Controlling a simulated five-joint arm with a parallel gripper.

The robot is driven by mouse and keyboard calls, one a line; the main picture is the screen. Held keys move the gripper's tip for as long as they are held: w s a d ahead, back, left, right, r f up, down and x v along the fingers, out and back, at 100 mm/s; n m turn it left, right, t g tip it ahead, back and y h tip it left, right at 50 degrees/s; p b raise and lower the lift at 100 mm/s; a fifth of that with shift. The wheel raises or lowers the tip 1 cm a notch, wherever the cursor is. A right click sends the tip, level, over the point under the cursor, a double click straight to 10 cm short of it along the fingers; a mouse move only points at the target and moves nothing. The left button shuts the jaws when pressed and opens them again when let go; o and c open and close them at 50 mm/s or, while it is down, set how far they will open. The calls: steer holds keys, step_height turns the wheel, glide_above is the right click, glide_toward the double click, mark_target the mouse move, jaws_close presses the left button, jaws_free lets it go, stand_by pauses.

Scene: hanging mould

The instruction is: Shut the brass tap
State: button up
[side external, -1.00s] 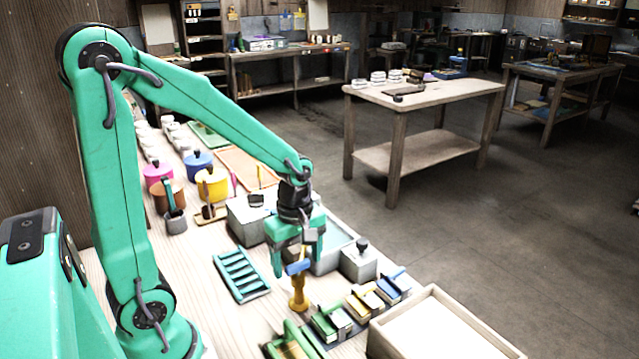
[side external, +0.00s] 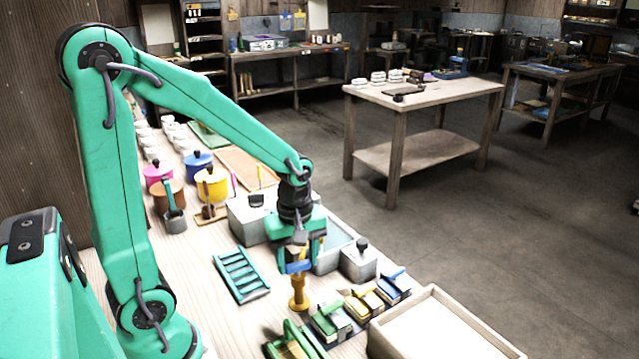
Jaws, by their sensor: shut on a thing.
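The brass tap (side external: 298,293) stands upright on the bench top, a yellow post with a blue handle (side external: 298,268) across its top. My gripper (side external: 299,259) points straight down above the tap and is shut on the blue handle. The fingers partly hide the handle and the upper part of the tap. I cannot tell from this view whether the tap is open or shut.
A teal slatted rack (side external: 241,274) lies left of the tap. Grey blocks and a basin stand behind it. Several small coloured boxes (side external: 362,304) and a pale tray (side external: 450,330) are to the right. A green holder (side external: 291,342) is in front.

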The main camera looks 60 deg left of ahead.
steer(key=m, duration=1.1)
steer(key=shift+m, duration=0.3)
steer(key=m, duration=0.4)
steer(key=shift+r, duration=0.1)
steer(key=o, duration=1)
